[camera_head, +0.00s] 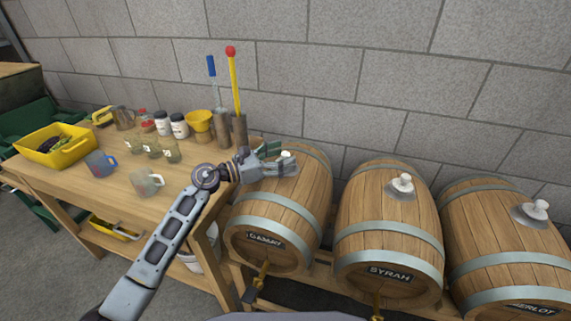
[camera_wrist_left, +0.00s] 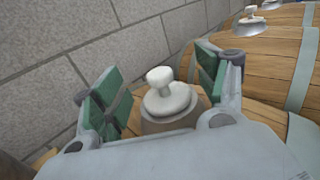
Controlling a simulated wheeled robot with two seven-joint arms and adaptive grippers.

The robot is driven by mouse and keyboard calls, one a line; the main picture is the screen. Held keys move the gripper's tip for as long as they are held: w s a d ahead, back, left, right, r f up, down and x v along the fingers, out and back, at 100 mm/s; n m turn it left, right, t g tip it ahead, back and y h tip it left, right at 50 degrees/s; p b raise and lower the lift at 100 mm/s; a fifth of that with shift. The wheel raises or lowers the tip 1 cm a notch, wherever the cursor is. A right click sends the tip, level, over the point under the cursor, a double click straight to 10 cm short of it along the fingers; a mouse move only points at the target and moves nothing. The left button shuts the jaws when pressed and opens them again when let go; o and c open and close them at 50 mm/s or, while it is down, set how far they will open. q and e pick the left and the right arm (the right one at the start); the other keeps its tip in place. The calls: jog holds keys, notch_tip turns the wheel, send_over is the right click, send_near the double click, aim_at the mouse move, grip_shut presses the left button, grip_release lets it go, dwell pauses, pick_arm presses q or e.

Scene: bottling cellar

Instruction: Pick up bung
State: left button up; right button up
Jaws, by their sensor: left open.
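A white bung (camera_wrist_left: 167,95) with a round knob sits on top of the left barrel (camera_head: 277,201), in a metal collar. In the head view the bung (camera_head: 286,155) is partly hidden by my left gripper (camera_head: 277,155). In the left wrist view the open green-padded fingers of my left gripper (camera_wrist_left: 160,78) stand on either side of the bung, apart from it. Two more white bungs sit on the middle barrel, bung (camera_head: 403,183), and on the right barrel, bung (camera_head: 537,209). My right gripper is not in view.
A wooden table (camera_head: 110,189) at left holds cups, jars, a yellow bin (camera_head: 55,151) and tall cylinders with a blue-topped and a red-topped tool. The Syrah barrel (camera_head: 388,235) and Merlot barrel (camera_head: 505,245) stand to the right. A block wall is behind.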

aim_at(282, 156)
pick_arm(q)
jog(key=c, duration=1)
jog(key=shift+c, duration=0.5)
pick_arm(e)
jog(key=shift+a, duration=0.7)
pick_arm(q)
jog(key=shift+r, duration=0.1)
jog(key=shift+r, duration=0.45)
notch_tip(282, 156, up, 8)
jog(key=shift+f+p, duration=0.1)
jog(key=shift+p, duration=0.55)
jog(key=shift+r, duration=0.55)
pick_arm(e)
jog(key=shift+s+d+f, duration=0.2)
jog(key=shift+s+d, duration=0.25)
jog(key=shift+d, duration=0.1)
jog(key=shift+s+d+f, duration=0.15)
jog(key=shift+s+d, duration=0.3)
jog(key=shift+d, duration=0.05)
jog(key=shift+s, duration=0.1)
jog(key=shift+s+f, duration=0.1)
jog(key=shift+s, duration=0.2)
